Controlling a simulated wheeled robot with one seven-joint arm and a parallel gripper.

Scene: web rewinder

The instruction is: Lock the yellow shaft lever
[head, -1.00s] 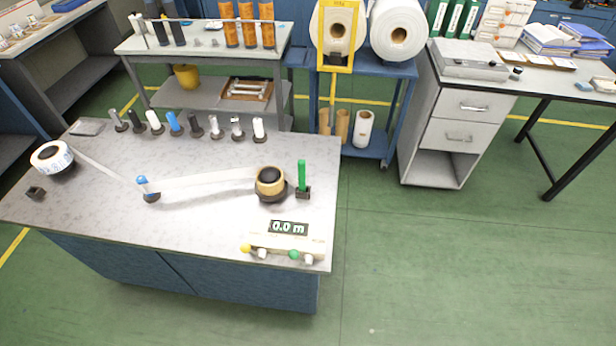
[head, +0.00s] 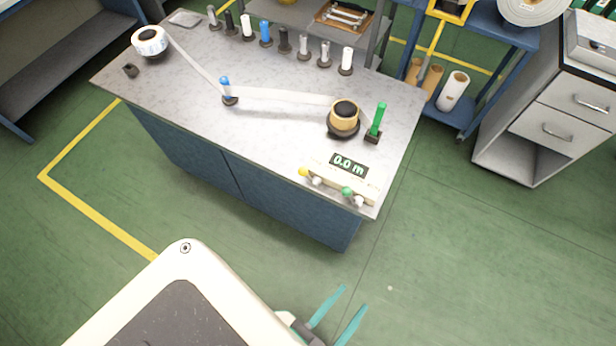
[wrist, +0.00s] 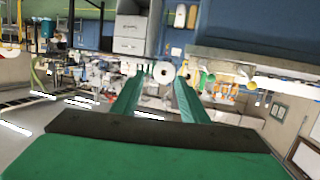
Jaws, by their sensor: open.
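A yellow ball-ended lever (head: 303,172) is at the left end of the control panel (head: 338,184) on the front right of the grey bench. A white knob (head: 317,181) is beside it, and a green ball (head: 347,191) and another white knob are to the right. The exact pose of the yellow lever is too small to tell. A yellow ball (wrist: 252,85) also shows in the wrist view, which is upside down. My gripper (head: 355,297) has teal fingers, is open and empty, and is over the floor in front of the bench, well apart from the lever.
On the bench (head: 270,130), a white web runs from a white roll (head: 149,42) past a blue-topped post (head: 226,90) to a tan core (head: 344,116). A green upright piece (head: 377,118) stands beside the core. A display (head: 349,165) reads 0.0 m. Green floor is clear before the bench.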

